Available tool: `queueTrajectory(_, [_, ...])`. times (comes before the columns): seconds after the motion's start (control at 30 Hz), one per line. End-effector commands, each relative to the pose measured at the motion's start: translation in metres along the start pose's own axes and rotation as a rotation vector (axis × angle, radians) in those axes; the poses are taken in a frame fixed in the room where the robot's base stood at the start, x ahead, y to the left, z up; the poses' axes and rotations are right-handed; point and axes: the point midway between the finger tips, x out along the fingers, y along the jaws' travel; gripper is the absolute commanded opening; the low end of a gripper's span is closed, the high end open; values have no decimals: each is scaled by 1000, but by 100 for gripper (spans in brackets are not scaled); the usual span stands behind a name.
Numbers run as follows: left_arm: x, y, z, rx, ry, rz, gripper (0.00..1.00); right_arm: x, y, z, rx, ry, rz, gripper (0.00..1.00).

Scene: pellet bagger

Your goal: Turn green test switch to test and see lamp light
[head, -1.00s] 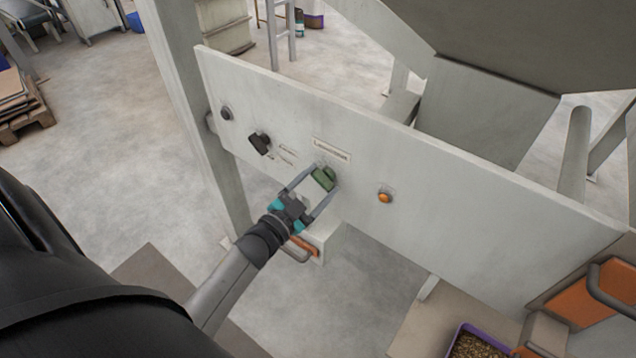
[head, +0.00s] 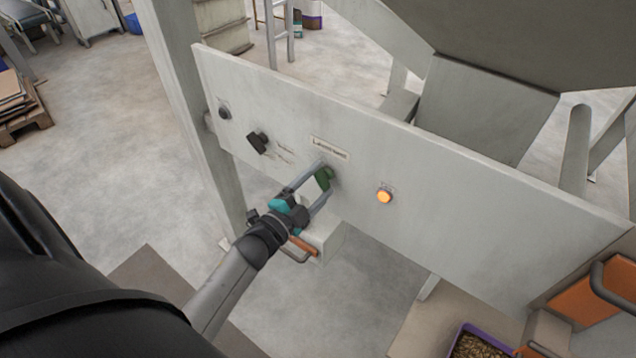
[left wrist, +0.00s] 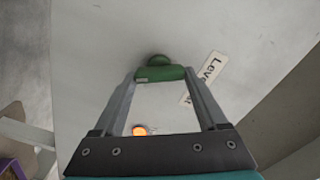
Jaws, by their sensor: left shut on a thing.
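The green test switch (head: 323,179) is on the pale panel (head: 470,215), below a small label plate (head: 330,147). My left gripper (head: 320,180) is shut on the switch knob, one finger on each side. In the left wrist view the green knob (left wrist: 160,73) lies between the fingertips (left wrist: 160,76), and the panel and label appear rotated. The lamp (head: 384,196), right of the switch, glows bright orange-yellow. It also shows lit in the left wrist view (left wrist: 139,130). My right gripper is not in view.
A black knob (head: 257,142) and a small dark button (head: 224,112) sit on the panel left of the switch. A box with an orange handle (head: 303,245) is below the gripper. A purple-rimmed bin (head: 462,330) of pellets stands at the bottom right.

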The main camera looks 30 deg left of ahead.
Motion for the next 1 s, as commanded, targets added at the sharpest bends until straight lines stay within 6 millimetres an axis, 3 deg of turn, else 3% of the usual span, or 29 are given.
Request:
queueTrajectory(0.3, [0, 0, 0, 12, -1, 2, 19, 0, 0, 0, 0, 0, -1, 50])
queueTrajectory(0.33, [0, 0, 0, 12, -1, 2, 76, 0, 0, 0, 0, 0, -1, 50])
queueTrajectory(0.53, [0, 0, 0, 9, 0, 2, 99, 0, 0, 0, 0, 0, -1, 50])
queueTrajectory(0.83, [-2, 0, 0, 7, 0, 1, 100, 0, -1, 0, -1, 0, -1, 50])
queueTrajectory(1.0, [-17, 1, 0, 6, -2, 4, 100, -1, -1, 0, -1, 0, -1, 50])
